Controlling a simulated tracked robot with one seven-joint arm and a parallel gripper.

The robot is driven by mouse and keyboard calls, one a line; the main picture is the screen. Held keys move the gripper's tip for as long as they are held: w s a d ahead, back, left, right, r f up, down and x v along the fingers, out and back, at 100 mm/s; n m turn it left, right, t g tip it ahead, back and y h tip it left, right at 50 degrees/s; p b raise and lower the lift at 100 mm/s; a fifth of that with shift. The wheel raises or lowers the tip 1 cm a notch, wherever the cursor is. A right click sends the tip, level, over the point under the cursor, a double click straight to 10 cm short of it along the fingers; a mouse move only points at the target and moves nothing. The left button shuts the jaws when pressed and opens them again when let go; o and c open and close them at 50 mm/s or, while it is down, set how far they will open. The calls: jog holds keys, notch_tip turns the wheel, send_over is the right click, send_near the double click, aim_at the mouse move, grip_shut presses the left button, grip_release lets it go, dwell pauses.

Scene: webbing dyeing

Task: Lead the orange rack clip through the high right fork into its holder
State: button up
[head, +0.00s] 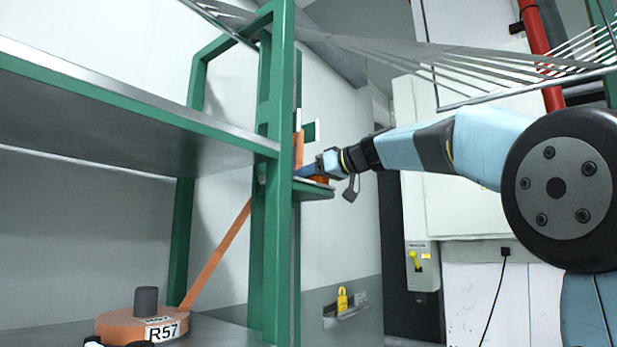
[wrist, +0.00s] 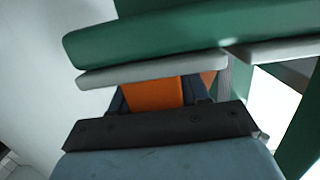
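My gripper (head: 312,170) is at the green rack's right post, just above a small green ledge (head: 313,194). In the wrist view an orange piece (wrist: 153,94), which looks like the rack clip, sits between my dark fingers, and they look shut on it. Its far end is hidden under a green bar with a grey edge. An orange webbing strap (head: 216,254) runs from the R57 roll (head: 125,324) up behind the post toward my gripper. Orange also shows above my gripper, beside the post (head: 299,143). I cannot make out the fork or the holder clearly.
The green post (head: 281,90) and a metal shelf (head: 130,115) stand close left of my gripper. In the wrist view the green bar (wrist: 190,35) lies close across the fingertips. Grey webbing lines (head: 480,65) stretch overhead. Open room lies below my arm.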

jog(key=o, duration=0.5)
jog(key=shift+c, duration=0.2)
jog(key=v, duration=1.3)
jog(key=shift+s+d, duration=0.3)
